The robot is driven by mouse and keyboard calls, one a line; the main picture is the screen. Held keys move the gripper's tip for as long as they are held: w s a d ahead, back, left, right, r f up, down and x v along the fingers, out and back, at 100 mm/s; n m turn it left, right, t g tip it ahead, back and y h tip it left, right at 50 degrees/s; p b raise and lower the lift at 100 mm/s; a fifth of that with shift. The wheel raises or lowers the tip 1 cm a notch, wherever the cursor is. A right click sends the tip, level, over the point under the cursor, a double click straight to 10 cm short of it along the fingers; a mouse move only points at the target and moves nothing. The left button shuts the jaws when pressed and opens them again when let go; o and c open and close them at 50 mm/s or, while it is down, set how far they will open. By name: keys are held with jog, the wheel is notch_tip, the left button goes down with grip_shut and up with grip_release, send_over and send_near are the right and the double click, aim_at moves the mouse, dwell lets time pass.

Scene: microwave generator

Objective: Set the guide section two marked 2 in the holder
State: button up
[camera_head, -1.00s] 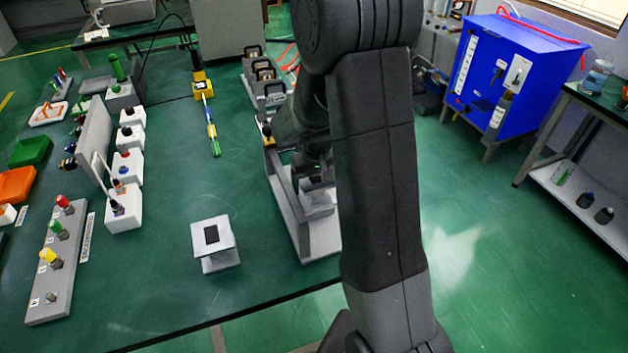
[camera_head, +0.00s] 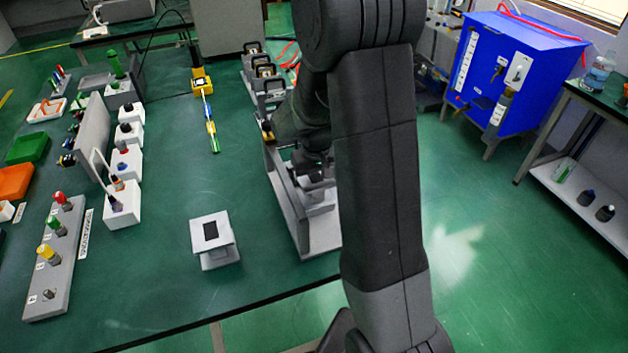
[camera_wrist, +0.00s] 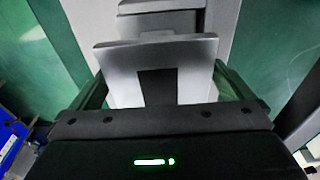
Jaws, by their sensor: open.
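My gripper (camera_head: 316,172) is low over the grey frame-like holder (camera_head: 300,225) at the table's right edge, partly hidden behind my arm. In the wrist view my gripper (camera_wrist: 162,82) is open, with one finger on each side of a light grey plate (camera_wrist: 193,62) that has a dark rectangular patch. Stepped grey parts show beyond the plate. Several grey pieces with black handles (camera_head: 265,70) stand in a row at the back. I cannot read a 2 on any piece, so I cannot tell which is guide section two.
A small grey stand with a black square (camera_head: 214,240) is left of the holder. A yellow tool (camera_head: 202,85) lies further back. A grey strip with coloured knobs (camera_head: 52,260) is at front left. A blue cabinet (camera_head: 505,80) stands right, across clear floor.

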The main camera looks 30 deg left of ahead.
notch_tip(320, 180, up, 13)
jog(key=s+d, duration=0.1)
jog(key=shift+d, duration=0.1)
dwell(0.4)
jog(key=f, duration=0.9)
jog(key=w+a+f, duration=0.1)
jog(key=f, duration=0.3)
jog(key=shift+a+f, duration=0.1)
jog(key=shift+f, duration=0.15)
jog(key=shift+r+p, duration=0.75)
jog(key=shift+r, duration=0.15)
jog(key=shift+f, duration=0.1)
